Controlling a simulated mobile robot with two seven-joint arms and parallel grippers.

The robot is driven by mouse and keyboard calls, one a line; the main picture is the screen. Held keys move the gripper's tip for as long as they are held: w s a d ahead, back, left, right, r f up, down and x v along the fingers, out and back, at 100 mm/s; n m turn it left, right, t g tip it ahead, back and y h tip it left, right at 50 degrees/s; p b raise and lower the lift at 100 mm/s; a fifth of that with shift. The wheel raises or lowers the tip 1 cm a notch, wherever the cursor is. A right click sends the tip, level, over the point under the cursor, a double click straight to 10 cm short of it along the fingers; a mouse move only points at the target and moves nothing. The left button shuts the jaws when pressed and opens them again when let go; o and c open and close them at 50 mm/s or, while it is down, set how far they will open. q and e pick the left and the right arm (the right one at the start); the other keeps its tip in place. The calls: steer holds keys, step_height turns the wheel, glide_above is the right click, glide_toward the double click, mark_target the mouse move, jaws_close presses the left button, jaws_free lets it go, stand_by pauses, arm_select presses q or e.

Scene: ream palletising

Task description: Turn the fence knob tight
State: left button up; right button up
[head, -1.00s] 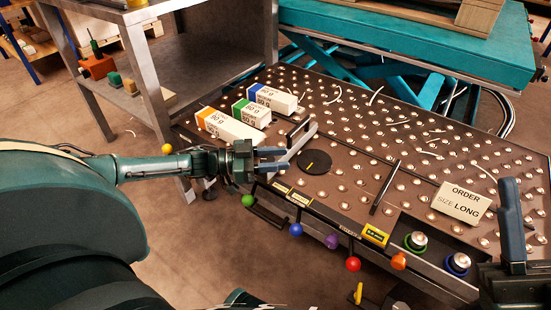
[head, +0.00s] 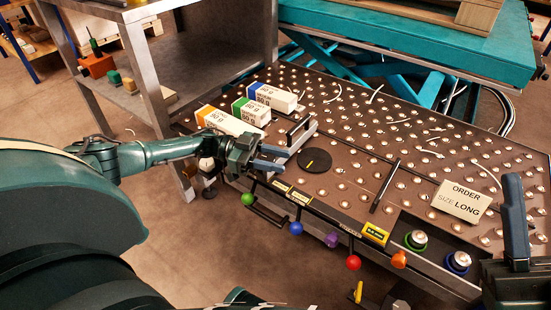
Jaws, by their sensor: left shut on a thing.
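The fence (head: 304,137), a grey metal bar with a dark grip, stands on the ball table near its front left edge. My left gripper (head: 271,158) reaches in from the left at the near end of the fence. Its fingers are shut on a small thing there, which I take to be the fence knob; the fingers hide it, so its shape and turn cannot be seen. My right gripper (head: 515,220) shows only in part at the right edge, apart from the fence.
Several labelled reams (head: 273,98) lie left of and behind the fence. Coloured knobs (head: 296,228) line the table's front edge. An order sign (head: 461,201) lies at the right. A steel shelf (head: 150,60) stands behind left. The middle of the table is mostly clear.

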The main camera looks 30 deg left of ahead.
arm_select(q)
steer(key=shift+d+r, duration=0.1)
steer(key=o, duration=1)
steer(key=shift+v, duration=3.8)
steer(key=shift+w, duration=0.1)
